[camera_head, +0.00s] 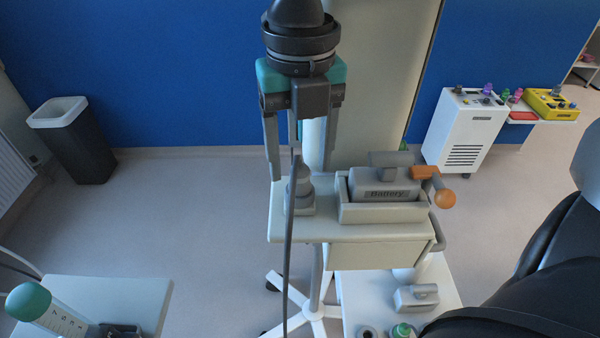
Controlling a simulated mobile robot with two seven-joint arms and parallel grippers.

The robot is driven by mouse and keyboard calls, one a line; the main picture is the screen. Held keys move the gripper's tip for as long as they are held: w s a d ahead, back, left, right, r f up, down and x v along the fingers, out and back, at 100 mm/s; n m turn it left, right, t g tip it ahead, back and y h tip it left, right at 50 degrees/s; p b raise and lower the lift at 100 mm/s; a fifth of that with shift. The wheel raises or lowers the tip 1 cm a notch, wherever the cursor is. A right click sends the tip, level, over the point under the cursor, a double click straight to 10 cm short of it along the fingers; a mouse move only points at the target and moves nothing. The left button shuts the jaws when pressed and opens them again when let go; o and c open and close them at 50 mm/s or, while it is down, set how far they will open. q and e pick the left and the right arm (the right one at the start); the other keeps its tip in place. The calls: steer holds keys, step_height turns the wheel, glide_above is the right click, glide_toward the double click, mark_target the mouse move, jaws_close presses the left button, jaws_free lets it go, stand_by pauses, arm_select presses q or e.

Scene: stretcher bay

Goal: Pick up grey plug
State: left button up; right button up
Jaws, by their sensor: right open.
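The grey plug (301,187) stands upright on the left part of a cream shelf (380,232), in or on a small grey base. A thin dark cable (289,240) runs down in front of it and past the shelf edge. My right gripper (303,172) comes down from the top of the picture with its fingers apart. The fingers appear to reach down on either side of the plug's upper part; I cannot tell whether either touches it. The cable partly hides the plug. My left gripper is not in view.
Right of the plug, a grey battery (385,186) sits in a cream holder beside an orange-knobbed lever (444,197). A pole stands behind the shelf. A black padded seat (540,285) fills the right side. A small table (140,290) is at lower left.

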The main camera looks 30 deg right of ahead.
steer(key=shift+f, duration=0.25)
steer(key=shift+c, duration=0.4)
jaws_close()
